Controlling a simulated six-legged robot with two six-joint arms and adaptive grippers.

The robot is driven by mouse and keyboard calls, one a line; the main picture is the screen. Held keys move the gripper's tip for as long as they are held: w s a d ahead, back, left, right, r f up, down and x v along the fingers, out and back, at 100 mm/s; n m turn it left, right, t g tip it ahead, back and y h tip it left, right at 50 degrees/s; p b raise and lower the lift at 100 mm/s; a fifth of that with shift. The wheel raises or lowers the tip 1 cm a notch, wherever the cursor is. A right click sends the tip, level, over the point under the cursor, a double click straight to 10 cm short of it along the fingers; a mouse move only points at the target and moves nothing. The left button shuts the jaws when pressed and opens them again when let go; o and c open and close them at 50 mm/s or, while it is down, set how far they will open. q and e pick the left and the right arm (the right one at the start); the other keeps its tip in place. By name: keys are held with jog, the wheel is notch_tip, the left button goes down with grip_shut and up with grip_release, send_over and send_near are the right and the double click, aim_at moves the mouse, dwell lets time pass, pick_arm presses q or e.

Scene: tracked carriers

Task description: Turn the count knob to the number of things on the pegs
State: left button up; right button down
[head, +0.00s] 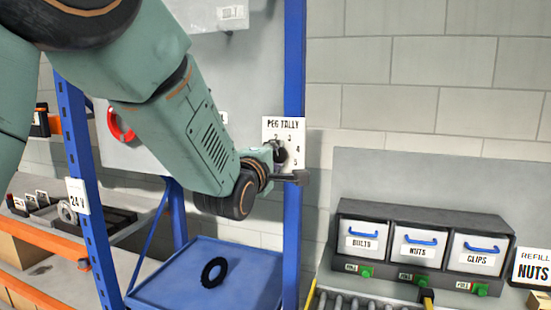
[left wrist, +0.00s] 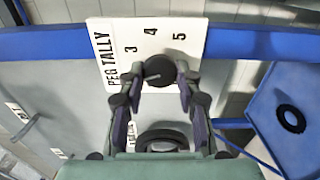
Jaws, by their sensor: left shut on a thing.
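The white PEG TALLY plate (head: 270,136) is fixed to a blue upright; it also shows in the left wrist view (left wrist: 112,38). Numbers 3, 4 and 5 are readable on it. The dark round count knob (left wrist: 159,70) sits on this plate. My left gripper (left wrist: 160,80) is shut on the knob, one finger on each side; in the head view my left gripper (head: 279,158) covers much of the plate. Where the knob points is unclear. My right gripper is out of view.
A black ring (head: 214,272) lies in the blue tray (head: 185,258) below. Bins for bolts, nuts and clips (head: 420,245) stand at right. A shelf with parts (head: 65,212) is at left. A bare peg (left wrist: 28,127) shows on the panel in the left wrist view.

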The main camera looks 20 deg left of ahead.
pick_arm(q)
jog(key=shift+r+n, duration=0.1)
jog(key=shift+n, duration=0.5)
jog(key=o, duration=1.2)
jog(key=shift+c, duration=0.2)
jog(key=s, duration=1.2)
jog(key=shift+a, duration=0.25)
